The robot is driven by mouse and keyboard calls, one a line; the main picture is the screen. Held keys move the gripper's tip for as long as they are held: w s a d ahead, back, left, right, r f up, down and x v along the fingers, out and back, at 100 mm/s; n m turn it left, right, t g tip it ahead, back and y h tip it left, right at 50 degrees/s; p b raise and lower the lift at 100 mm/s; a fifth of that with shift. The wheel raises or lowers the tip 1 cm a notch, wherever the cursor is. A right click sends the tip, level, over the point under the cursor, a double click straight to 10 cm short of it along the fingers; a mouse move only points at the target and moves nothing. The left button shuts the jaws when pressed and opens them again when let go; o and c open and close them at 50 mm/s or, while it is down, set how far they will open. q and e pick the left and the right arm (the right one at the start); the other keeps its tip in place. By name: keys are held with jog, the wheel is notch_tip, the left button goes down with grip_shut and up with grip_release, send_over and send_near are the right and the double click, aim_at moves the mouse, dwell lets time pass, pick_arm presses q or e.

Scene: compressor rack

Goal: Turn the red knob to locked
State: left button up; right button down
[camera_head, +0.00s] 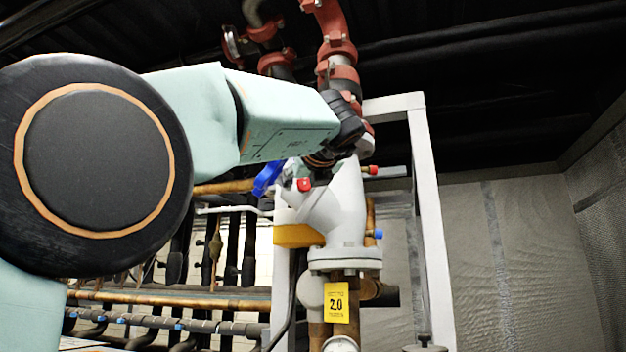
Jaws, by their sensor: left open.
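My left arm comes in from the left, and its dark gripper (322,160) is at the upper part of the white valve body (340,210). The gripper is open, though its fingers are small and partly hidden by the wrist. Two small red parts show near it: a red piece (304,184) just below and left of the gripper, and a red cap (371,170) on a stub to its right. I cannot tell which is the red knob or how it is turned. I cannot tell whether the gripper touches either one. My right gripper is not in view.
A blue handle (267,178) is just left of the gripper. Red pipe fittings (338,50) rise above it. A white frame post (430,220) stands to the right. A yellow tag marked 20 (336,303) hangs below the valve. Copper pipes (180,300) run at lower left. The right side is open.

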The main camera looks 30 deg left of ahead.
pick_arm(q)
jog(key=shift+s+d+r, duration=0.15)
jog(key=shift+d, duration=0.1)
jog(key=shift+c, duration=0.4)
jog(key=shift+a, duration=0.3)
jog(key=c, duration=0.4)
jog(key=shift+d, duration=0.1)
jog(key=c, duration=0.4)
grip_shut()
